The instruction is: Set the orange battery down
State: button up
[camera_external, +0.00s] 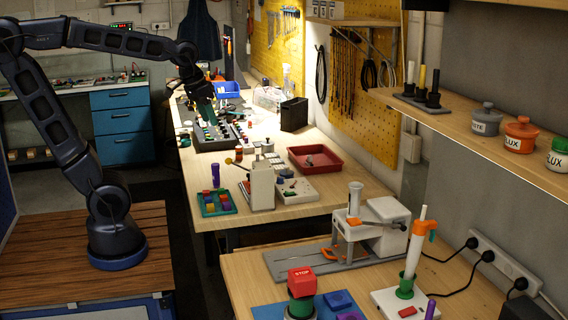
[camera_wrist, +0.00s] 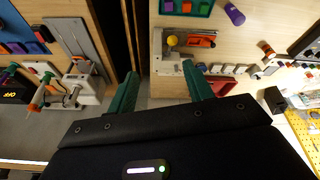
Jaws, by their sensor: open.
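My gripper (camera_external: 207,118) is over the far part of the bench in the external view. In the wrist view its two green fingers (camera_wrist: 160,72) are apart, with nothing seen held between them. A small orange cylinder with a dark end, which looks like the orange battery (camera_wrist: 266,48), is on the bench to the right of the fingers, apart from them. In the external view the orange battery (camera_external: 238,154) appears upright behind the beige device. A purple cylinder (camera_external: 215,175) stands near it, and also shows in the wrist view (camera_wrist: 234,14).
A green tray of coloured blocks (camera_external: 231,207), a beige device (camera_external: 262,188) and a red tray (camera_external: 328,165) occupy the bench. A dark rack (camera_external: 210,145) lies below my gripper. Bare wood shows at the bench's front right. A gap separates it from the nearer bench.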

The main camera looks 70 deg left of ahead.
jog(key=s+d+f+m+t, duration=0.1)
jog(key=s+d+f+m, duration=0.2)
jog(key=s, duration=0.6)
jog(key=d, duration=0.2)
jog(key=shift+s+d, duration=0.15)
jog(key=shift+d, duration=0.15)
